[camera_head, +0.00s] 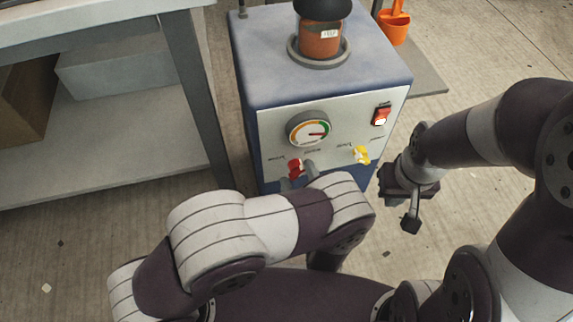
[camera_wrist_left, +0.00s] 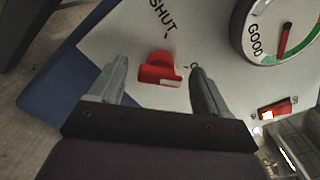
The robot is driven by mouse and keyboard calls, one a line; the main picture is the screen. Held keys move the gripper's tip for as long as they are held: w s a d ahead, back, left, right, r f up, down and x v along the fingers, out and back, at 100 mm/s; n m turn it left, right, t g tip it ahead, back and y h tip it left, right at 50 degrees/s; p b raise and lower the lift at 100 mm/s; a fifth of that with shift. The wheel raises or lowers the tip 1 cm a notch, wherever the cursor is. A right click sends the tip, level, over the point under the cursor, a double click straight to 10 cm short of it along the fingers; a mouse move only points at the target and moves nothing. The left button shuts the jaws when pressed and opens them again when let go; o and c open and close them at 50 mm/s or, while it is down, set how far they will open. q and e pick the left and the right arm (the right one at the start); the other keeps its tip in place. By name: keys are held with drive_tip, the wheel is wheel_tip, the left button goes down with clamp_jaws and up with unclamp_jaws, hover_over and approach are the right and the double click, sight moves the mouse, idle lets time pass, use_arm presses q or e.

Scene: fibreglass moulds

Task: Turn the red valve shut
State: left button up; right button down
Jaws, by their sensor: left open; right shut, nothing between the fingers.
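The red valve (camera_head: 296,167) is on the lower front panel of a blue and white machine (camera_head: 330,72). In the left wrist view the red valve (camera_wrist_left: 160,69) lies between the two fingers of my left gripper (camera_wrist_left: 162,85), with a gap on each side. My left gripper (camera_head: 299,174) is open at the panel, partly hidden by my arm in the head view. The word SHUT (camera_wrist_left: 163,17) is printed above the valve in the wrist view. My right gripper (camera_head: 408,217) is shut and empty, to the right of the machine's front.
A gauge (camera_head: 308,129) is above the valve, its needle by the green zone. A grey table (camera_head: 188,80) stands left. An orange container (camera_head: 394,27) is behind right.

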use_arm(q)
drive_tip(key=shift+w, duration=0.2)
drive_tip(key=c, duration=1)
drive_tip(key=shift+c, duration=0.2)
